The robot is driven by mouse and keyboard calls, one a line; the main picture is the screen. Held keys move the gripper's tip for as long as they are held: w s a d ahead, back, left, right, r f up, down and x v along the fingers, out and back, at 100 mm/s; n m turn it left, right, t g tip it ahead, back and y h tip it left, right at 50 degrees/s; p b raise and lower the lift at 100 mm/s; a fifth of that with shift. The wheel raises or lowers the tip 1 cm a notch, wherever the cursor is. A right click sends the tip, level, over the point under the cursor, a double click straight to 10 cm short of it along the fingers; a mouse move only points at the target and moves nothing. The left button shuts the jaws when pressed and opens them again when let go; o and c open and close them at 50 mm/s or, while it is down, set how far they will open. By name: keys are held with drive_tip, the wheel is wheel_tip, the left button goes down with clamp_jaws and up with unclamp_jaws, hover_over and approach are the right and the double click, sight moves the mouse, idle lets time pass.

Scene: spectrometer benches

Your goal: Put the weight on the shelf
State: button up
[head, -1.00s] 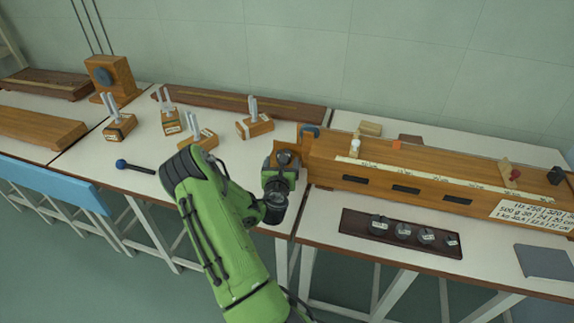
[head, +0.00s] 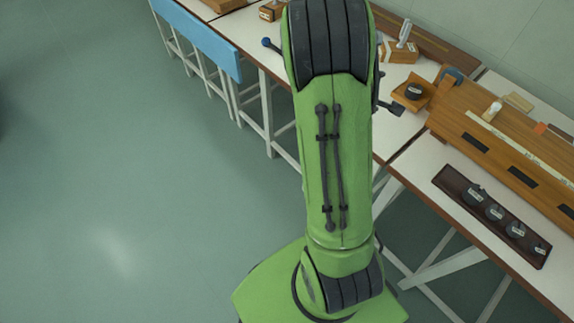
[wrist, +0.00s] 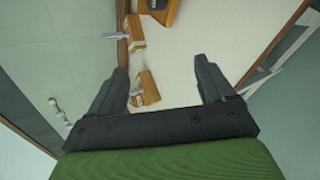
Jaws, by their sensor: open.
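A dark round weight (head: 413,91) sits on the small wooden shelf (head: 402,100) at the near-left end of the long wooden instrument (head: 520,140). A dark tray (head: 452,182) on the bench holds several more dark weights (head: 494,212). My gripper (wrist: 163,80) is open in the wrist view, with nothing between its fingers. In the head view my green arm hides most of it; a dark part shows just left of the shelf. No weight shows in the wrist view.
Tuning forks on wooden boxes stand on the white bench (wrist: 200,30) in the wrist view; one box (wrist: 148,90) appears between the fingertips. A blue-headed mallet (head: 267,43) lies near the bench edge. A blue panel (head: 200,38) borders the bench. The floor at left is clear.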

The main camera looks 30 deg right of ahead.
drive_tip(key=a+r+m+t+y, duration=0.1)
drive_tip(key=a+r+m+y, duration=0.25)
drive_tip(key=a, duration=0.65)
drive_tip(key=a+r+m+t+y, duration=0.2)
drive_tip(key=a+r+y, duration=0.15)
drive_tip(key=a, duration=0.65)
drive_tip(key=s+a+r+m+y, duration=0.1)
drive_tip(key=s+a+r+y, duration=0.2)
drive_tip(key=s+a, duration=0.9)
drive_tip(key=a+y, duration=0.1)
drive_tip(key=a, duration=0.2)
drive_tip(key=shift+s+r+g, duration=0.15)
drive_tip(key=shift+s+g, duration=0.15)
drive_tip(key=shift+s, duration=0.1)
drive_tip(key=shift+r, duration=0.1)
